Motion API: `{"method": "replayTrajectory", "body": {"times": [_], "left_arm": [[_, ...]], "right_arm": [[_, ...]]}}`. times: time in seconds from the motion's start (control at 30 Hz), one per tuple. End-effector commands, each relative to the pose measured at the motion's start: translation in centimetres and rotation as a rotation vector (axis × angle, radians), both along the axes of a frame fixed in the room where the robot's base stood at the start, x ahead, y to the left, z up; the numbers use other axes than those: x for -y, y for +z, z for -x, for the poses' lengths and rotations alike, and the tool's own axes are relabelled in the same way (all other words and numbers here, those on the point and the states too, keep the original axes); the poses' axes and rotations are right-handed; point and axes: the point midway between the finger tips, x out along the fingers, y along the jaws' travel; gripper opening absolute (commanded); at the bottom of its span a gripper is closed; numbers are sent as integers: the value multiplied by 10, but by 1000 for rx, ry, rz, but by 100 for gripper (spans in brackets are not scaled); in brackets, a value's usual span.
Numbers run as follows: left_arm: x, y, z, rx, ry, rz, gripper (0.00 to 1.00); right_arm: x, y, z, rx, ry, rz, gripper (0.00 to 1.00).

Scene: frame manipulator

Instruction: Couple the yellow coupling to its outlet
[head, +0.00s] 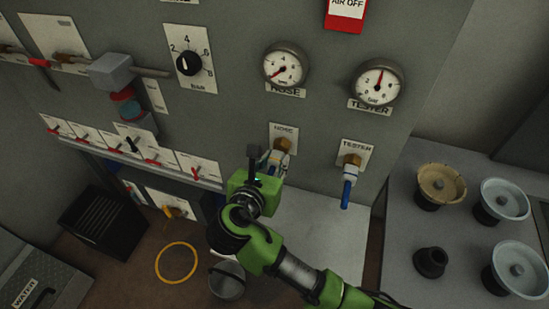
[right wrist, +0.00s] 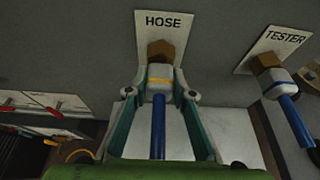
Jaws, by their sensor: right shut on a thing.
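The yellow coupling is a white fitting with a yellow band (right wrist: 160,82) and a blue hose (right wrist: 158,127) hanging from it. My right gripper (right wrist: 160,93) is shut on it, one finger on each side. The brass HOSE outlet (right wrist: 161,52) is directly above and in line with the coupling. They appear to meet, but I cannot tell how deeply it is seated. In the head view my right gripper (head: 274,164) is just below the brass HOSE outlet (head: 282,144) and partly hides the coupling. My left gripper is not in view.
The TESTER outlet (head: 352,160) to the right holds another white fitting with a blue hose (head: 347,192). Gauges (head: 285,65) are above. A lever valve (head: 112,72) and small red-handled switches (head: 88,141) are at the left. A side bench (head: 407,253) holds round parts.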

Motion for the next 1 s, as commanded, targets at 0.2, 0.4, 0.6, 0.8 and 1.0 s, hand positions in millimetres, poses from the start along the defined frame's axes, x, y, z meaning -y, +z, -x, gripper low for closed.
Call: {"method": "replayTrajectory", "body": {"times": [0.2,0.4,0.6,0.8,1.0], "left_arm": [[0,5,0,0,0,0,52],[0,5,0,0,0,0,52],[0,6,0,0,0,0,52],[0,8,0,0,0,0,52],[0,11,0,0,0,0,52]], "right_arm": [[0,1,0,1,1,-1,0],[0,0,0,1,1,-1,0],[0,1,-1,2,1,-1,0],[1,1,-4,2,1,-1,0],[3,1,-8,2,0,1,0]]}}
